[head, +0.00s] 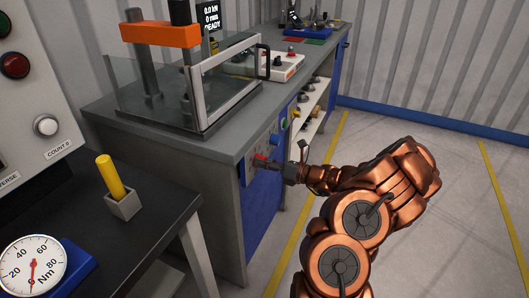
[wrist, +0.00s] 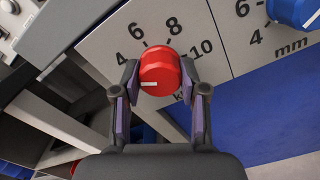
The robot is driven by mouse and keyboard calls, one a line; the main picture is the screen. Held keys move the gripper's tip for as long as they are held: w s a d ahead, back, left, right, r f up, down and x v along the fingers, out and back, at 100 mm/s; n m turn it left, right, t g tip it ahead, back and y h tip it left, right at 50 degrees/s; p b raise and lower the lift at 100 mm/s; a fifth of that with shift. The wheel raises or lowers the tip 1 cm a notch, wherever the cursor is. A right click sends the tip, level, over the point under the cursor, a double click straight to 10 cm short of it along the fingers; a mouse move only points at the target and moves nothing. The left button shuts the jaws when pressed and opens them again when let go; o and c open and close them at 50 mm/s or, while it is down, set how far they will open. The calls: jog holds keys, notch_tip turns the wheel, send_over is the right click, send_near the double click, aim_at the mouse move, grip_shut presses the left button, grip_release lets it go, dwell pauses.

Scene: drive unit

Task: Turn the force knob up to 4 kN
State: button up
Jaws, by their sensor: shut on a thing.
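The red force knob (wrist: 160,70) sits on a grey panel (wrist: 110,42) with a kN dial scale around it. The numbers 4, 6, 8 and 10 show; the lower numbers are hidden behind my left finger. The knob's white mark points left, below the 4. My gripper (wrist: 158,92) is shut on the knob, one finger at each side. In the head view my gripper (head: 282,168) reaches the red knob (head: 261,159) on the bench front. The display (head: 210,18) reads 0.0 kN, 0 mm, READY.
A blue mm knob (wrist: 292,10) is to the upper right of the red one. The press guard (head: 195,85) stands on the bench above. A dark table (head: 150,235) with a torque gauge (head: 32,264) is at the left. The floor at the right is clear.

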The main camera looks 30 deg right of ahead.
jog(key=shift+r+m+p, duration=0.1)
jog(key=shift+m+p, duration=0.6)
jog(key=shift+p, duration=0.65)
jog(key=shift+m+p, duration=0.3)
jog(key=shift+p, duration=0.15)
jog(key=o, duration=1.1)
jog(key=shift+o, duration=0.2)
jog(key=shift+s, duration=0.1)
jog(key=v, duration=1.1)
jog(key=shift+s+d, duration=0.25)
jog(key=shift+s, duration=0.1)
